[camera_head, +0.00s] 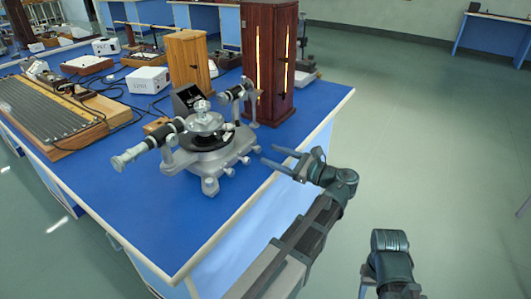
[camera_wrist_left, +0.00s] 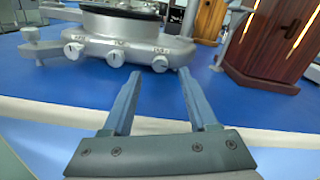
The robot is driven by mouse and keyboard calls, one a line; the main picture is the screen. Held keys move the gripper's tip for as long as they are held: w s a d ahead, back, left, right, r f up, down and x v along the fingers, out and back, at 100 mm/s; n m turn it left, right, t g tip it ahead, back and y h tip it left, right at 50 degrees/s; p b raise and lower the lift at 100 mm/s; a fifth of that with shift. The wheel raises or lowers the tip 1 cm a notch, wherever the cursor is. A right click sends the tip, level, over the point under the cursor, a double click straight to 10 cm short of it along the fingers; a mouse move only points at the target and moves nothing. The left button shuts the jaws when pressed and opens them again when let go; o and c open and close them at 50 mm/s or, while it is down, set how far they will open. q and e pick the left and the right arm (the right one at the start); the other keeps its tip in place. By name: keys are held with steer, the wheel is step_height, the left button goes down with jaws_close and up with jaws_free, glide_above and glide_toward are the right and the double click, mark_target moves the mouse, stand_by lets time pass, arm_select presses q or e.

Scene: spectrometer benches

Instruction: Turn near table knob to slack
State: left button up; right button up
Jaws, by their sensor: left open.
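The grey metal spectrometer (camera_head: 208,150) stands on the blue bench top. Several small round knobs line the edge of its base facing my gripper. In the left wrist view, a left knob (camera_wrist_left: 73,50), a middle knob (camera_wrist_left: 115,58) and a right knob (camera_wrist_left: 160,63) show, with small labels above them that I cannot read. My left gripper (camera_head: 269,155) is open and empty at the bench edge, fingers pointing at the base. In the left wrist view, the right knob appears between the open fingertips (camera_wrist_left: 159,74), beyond them and not held.
A tall dark wooden cabinet (camera_head: 269,60) with bright slits stands behind the spectrometer. A lighter wooden box (camera_head: 187,60), a white box (camera_head: 148,80) and a ridged wooden board (camera_head: 45,118) lie farther left. Open floor is to the right.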

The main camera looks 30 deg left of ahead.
mark_target(260, 150)
arm_select(q)
steer(key=shift+w+a, duration=0.15)
steer(key=shift+a, duration=1.45)
steer(key=shift+c, duration=0.3)
jaws_close()
